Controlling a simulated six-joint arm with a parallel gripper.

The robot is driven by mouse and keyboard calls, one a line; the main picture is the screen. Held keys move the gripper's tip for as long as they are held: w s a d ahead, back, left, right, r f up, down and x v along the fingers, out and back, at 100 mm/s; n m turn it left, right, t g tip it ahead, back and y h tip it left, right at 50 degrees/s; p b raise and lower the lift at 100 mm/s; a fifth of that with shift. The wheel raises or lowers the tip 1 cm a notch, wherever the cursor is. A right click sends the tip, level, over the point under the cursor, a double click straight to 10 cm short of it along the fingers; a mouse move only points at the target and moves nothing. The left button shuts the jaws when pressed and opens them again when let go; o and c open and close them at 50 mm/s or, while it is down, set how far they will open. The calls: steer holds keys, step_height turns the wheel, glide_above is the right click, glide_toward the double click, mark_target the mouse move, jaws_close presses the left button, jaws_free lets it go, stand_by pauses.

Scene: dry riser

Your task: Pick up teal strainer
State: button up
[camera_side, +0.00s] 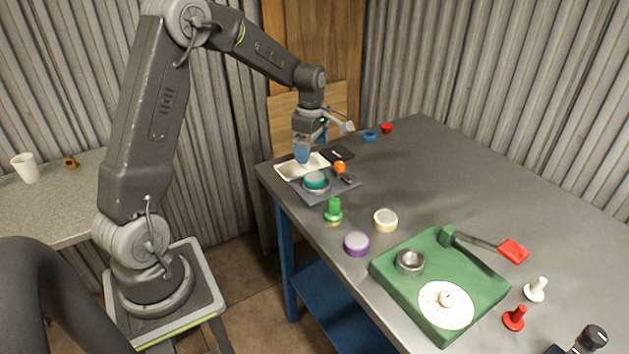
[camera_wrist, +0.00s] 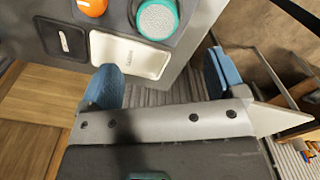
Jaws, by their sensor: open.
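The teal strainer (camera_side: 316,180) sits on a dark grey mat (camera_side: 318,199) near the table's far left corner. In the wrist view the strainer (camera_wrist: 157,19) is at the top, round with a teal rim and a pale speckled face, partly cut off by the frame edge. My gripper (camera_side: 304,158) is above the cream tray, behind the strainer and apart from it. In the wrist view my gripper (camera_wrist: 160,82) has its two blue fingers wide apart with nothing between them.
A cream tray (camera_side: 287,170) lies beside the strainer. An orange knob (camera_side: 340,167) and a black pad (camera_side: 339,153) are close to its right. A green stamp-like piece (camera_side: 333,210) stands in front. A green tray (camera_side: 465,284) fills the table's near part; the table's back right is clear.

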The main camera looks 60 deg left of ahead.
mark_target(314, 176)
steer(key=f, duration=0.8)
steer(key=shift+w+d+f, duration=0.1)
steer(key=shift+w+f, duration=0.1)
steer(key=shift+f, duration=0.2)
steer(key=c, duration=1)
steer(key=shift+c, duration=0.2)
steer(key=shift+r, duration=0.1)
